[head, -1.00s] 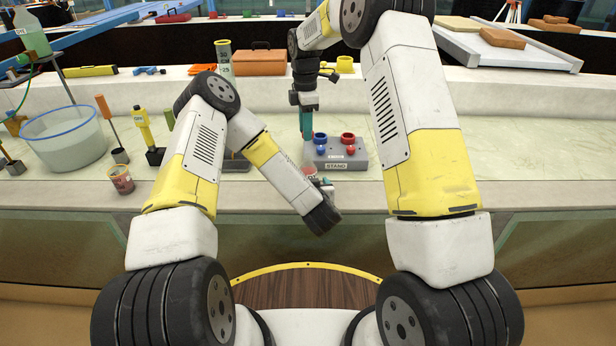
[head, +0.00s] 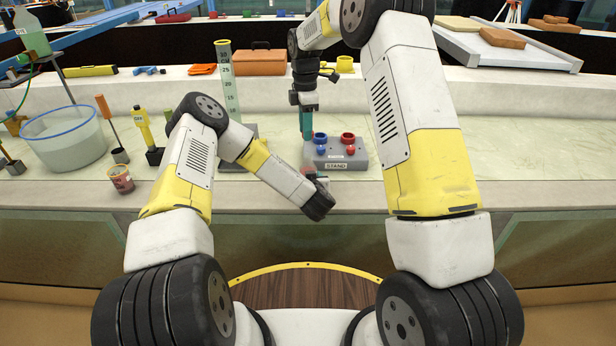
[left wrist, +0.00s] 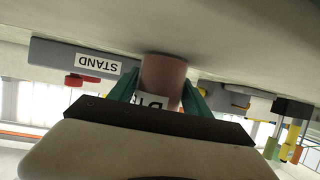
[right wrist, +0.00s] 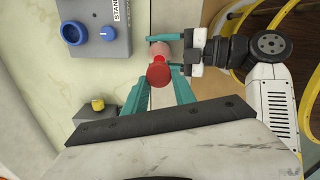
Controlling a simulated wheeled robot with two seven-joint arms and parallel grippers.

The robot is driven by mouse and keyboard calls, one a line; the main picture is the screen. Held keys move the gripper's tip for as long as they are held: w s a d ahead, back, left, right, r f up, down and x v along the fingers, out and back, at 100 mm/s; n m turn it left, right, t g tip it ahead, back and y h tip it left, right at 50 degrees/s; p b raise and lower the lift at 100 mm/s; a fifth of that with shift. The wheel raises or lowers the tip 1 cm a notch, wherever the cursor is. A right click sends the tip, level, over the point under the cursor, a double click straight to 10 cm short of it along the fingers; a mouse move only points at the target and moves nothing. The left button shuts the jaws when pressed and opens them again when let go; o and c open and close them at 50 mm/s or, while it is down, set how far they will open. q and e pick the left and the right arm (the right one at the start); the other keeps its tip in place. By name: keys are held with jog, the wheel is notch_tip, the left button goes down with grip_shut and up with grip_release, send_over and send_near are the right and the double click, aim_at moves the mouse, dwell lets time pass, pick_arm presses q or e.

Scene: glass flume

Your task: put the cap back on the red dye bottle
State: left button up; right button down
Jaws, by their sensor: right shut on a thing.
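The red dye bottle, a reddish cylinder (head: 308,171) with a white label, stands at the bench's front edge, left of the stand. It shows in the left wrist view (left wrist: 163,75) between the teal fingers of my left gripper (left wrist: 163,92). The fingers flank it closely; whether they press on it I cannot tell. My right gripper (head: 306,137) points down over the bench, left of the stand. In the right wrist view it is shut on the red cap (right wrist: 158,76), which overlaps the bottle (right wrist: 159,50) from above. Whether cap and bottle touch is unclear.
The grey stand (head: 354,162) with blue and red rings is close to the right of the bottle. A measuring cylinder (head: 230,95), a yellow-handled tool (head: 145,128), a small jar (head: 121,179) and a water tub (head: 62,142) stand left. The bench right of the stand is partly hidden by my arm.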

pick_arm(q)
grip_shut()
pick_arm(e)
send_over(306, 156)
jog(key=shift+f, duration=2.5)
jog(key=shift+a+f, duration=0.1)
jog(key=shift+f, duration=0.8)
jog(key=shift+f, duration=0.55)
